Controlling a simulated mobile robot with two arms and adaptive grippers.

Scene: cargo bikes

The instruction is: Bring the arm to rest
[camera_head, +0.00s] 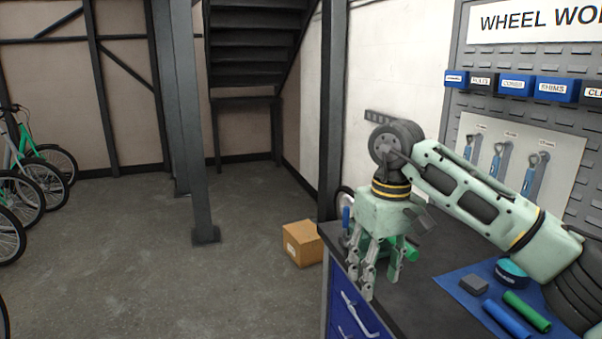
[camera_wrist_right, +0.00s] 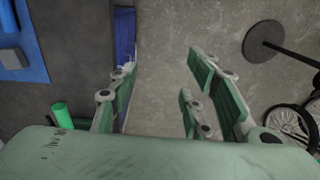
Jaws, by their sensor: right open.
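My right arm comes in from the right in the head view, in pale green with black joints. Its gripper (camera_head: 380,278) points down over the left end of the dark workbench top (camera_head: 412,296). In the right wrist view the gripper (camera_wrist_right: 160,88) has its fingers spread apart with nothing between them. The bench edge, a blue drawer front and the grey floor show beyond them. My left gripper is in neither view.
On the bench lie a blue mat (camera_head: 452,286), a green cylinder (camera_head: 527,311), a blue cylinder (camera_head: 506,319), a grey block (camera_head: 474,285) and a teal round item (camera_head: 511,273). A cardboard box (camera_head: 303,243) sits on the floor beside the bench. Bicycles (camera_head: 38,178) stand at left; open floor lies between.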

